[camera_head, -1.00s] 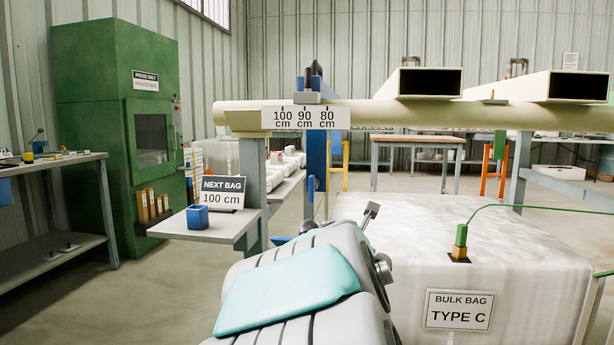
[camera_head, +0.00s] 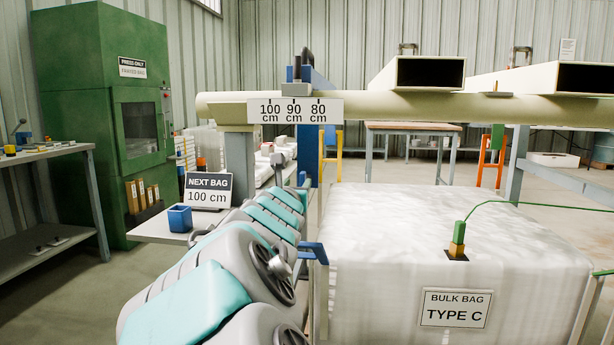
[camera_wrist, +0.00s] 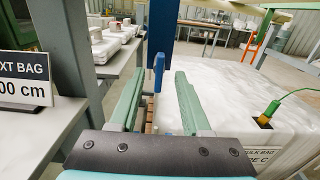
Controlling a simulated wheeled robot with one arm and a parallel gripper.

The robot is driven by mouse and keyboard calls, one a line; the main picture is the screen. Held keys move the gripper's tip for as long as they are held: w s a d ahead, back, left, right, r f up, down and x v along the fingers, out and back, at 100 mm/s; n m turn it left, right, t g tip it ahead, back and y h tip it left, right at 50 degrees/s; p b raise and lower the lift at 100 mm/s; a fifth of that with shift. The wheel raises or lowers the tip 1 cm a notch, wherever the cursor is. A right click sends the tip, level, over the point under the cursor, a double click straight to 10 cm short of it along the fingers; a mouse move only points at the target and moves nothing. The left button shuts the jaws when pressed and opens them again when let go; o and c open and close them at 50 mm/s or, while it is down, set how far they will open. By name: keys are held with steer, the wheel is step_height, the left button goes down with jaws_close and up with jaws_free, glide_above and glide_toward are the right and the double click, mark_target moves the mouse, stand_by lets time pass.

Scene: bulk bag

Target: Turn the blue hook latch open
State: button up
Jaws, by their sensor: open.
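A blue upright lever, which looks like the hook latch (camera_wrist: 158,72), stands in front of the blue post (camera_wrist: 163,22) in the wrist view. My gripper (camera_wrist: 160,80) is open, with one green finger to the left of the lever and one to the right. The lever appears between the fingertips; I cannot tell how deep it sits between them, and no contact shows. In the head view my arm reaches toward the foot of the blue post (camera_head: 311,150), and the gripper is small and partly hidden there.
A beige beam (camera_head: 400,108) with a centimetre scale (camera_head: 294,110) crosses above. The white bulk bag (camera_head: 430,230) stands right of my arm, with a blue bracket (camera_head: 311,250) at its left edge. A shelf (camera_head: 150,231) with a blue cup (camera_head: 180,218) is to the left.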

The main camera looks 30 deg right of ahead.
mark_target(302, 177)
steer(key=shift+p+x, duration=0.55)
steer(key=shift+x, duration=2.9)
jaws_close()
